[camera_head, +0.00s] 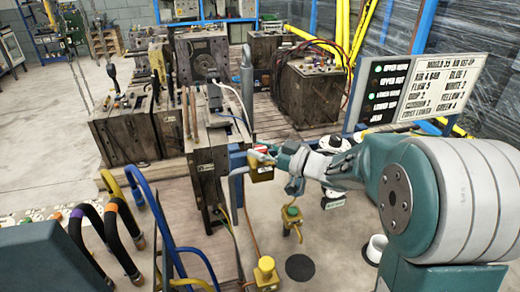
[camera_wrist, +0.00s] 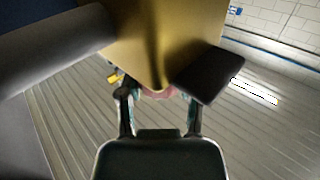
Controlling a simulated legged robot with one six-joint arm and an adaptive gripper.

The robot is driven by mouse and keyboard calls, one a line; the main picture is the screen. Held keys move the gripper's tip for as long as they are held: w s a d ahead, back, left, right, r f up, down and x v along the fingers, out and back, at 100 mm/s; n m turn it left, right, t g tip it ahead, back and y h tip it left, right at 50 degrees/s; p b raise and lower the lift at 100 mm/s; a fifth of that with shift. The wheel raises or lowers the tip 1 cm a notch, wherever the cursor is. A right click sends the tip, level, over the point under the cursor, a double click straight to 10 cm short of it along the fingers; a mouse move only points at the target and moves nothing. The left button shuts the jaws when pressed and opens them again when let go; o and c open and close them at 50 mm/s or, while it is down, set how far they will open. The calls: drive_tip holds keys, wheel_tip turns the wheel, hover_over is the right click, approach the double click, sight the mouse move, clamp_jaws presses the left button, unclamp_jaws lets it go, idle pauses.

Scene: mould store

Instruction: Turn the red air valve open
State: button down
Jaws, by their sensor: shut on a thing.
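My gripper (camera_wrist: 158,100) reaches in from the right in the head view (camera_head: 268,157), beside a small yellow block (camera_head: 262,174) on the side of a dark mould stand. In the wrist view a large gold-yellow body (camera_wrist: 150,35) fills the top. A rounded pinkish-red piece, the red air valve (camera_wrist: 158,94), shows below it between my two fingers. My gripper is shut on it. Most of the valve is hidden by the yellow body and the fingers, and how far it is turned cannot be told.
Coloured hoses (camera_head: 150,205) loop at the lower left. A yellow box (camera_head: 266,272) and a yellow fitting with a green top (camera_head: 292,214) stand low near the arm. A set-up board (camera_head: 425,88) is behind my arm. Dark moulds (camera_head: 125,130) stand left.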

drive_tip(key=shift+c, duration=1.2)
unclamp_jaws()
drive_tip(key=v, duration=1.2)
drive_tip(key=shift+w, duration=0.2)
